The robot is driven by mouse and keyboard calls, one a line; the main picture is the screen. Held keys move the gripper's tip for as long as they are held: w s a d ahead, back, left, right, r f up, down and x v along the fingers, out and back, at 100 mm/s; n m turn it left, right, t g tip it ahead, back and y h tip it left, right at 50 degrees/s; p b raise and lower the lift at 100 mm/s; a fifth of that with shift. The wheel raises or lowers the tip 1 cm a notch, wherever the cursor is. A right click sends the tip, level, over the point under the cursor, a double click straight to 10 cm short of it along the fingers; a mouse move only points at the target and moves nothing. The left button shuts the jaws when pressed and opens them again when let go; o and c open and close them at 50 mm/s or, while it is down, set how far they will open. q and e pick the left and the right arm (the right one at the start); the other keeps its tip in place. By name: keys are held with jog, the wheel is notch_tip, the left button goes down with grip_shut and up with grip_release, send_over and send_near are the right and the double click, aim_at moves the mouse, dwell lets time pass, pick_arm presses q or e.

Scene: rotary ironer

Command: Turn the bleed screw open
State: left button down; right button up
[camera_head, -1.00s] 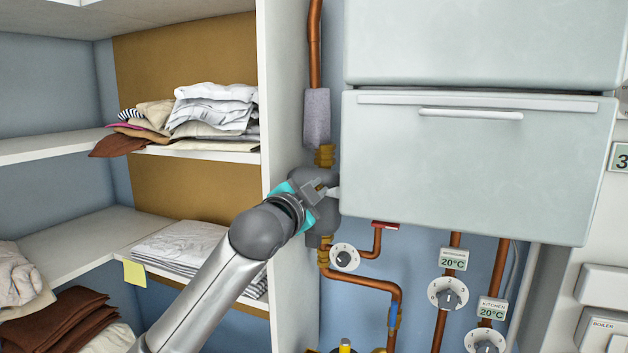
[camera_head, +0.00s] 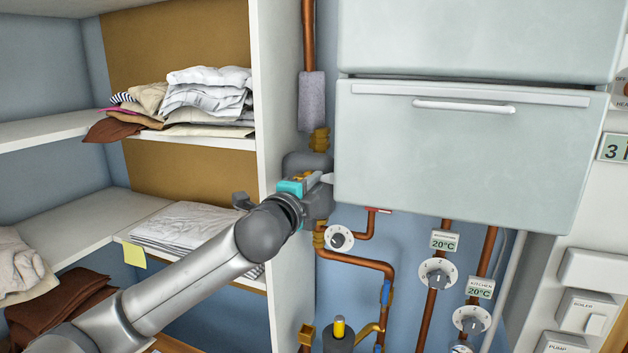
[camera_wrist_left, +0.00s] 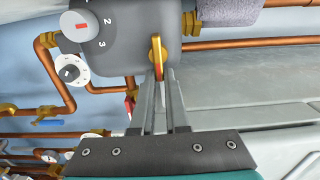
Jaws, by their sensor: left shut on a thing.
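The bleed screw (camera_wrist_left: 156,52) is a small brass wing with a red edge. It stands on the front of a grey rounded housing (camera_wrist_left: 125,35), to the right of a numbered dial in the left wrist view. My left gripper (camera_wrist_left: 160,78) is shut on the screw, with its two fingers on either side of the wing. In the head view my left gripper (camera_head: 312,180) is at the grey housing (camera_head: 304,160) on the pipe and hides much of it. The screw is mostly hidden there. My right gripper is not in view.
A pale cabinet (camera_head: 460,150) with a handle hangs close to the right of my left gripper. A white shelf wall (camera_head: 278,120) stands close on the left. Copper pipes (camera_head: 365,262) and a small dial (camera_head: 340,238) are below. Folded laundry (camera_head: 205,100) lies on the shelves.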

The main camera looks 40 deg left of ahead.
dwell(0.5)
pick_arm(q)
jog(key=c, duration=0.9)
grip_release()
jog(key=shift+b+v, duration=1.05)
jog(key=shift+v, duration=2.65)
